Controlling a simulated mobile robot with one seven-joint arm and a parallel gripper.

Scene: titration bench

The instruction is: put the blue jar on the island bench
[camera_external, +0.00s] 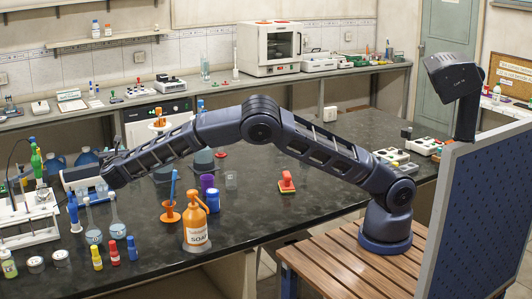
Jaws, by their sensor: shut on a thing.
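The island bench is the long black-topped bench (330,135) across the middle. My gripper (112,172) is at the left end of my outstretched arm, above the left part of this bench. Its fingers and what is between them are hidden behind my wrist or too small to make out. Large blue jars (57,165) show just left of my wrist, beside a white device. I cannot tell from this view whether one of them is held or all stand on the bench. A small blue bottle (132,250) stands at the front left.
An orange soap bottle (197,225), a purple jar (207,182), an orange holder (171,212) and two flasks (116,228) stand below my forearm. The bench top around the stamp is fairly clear.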

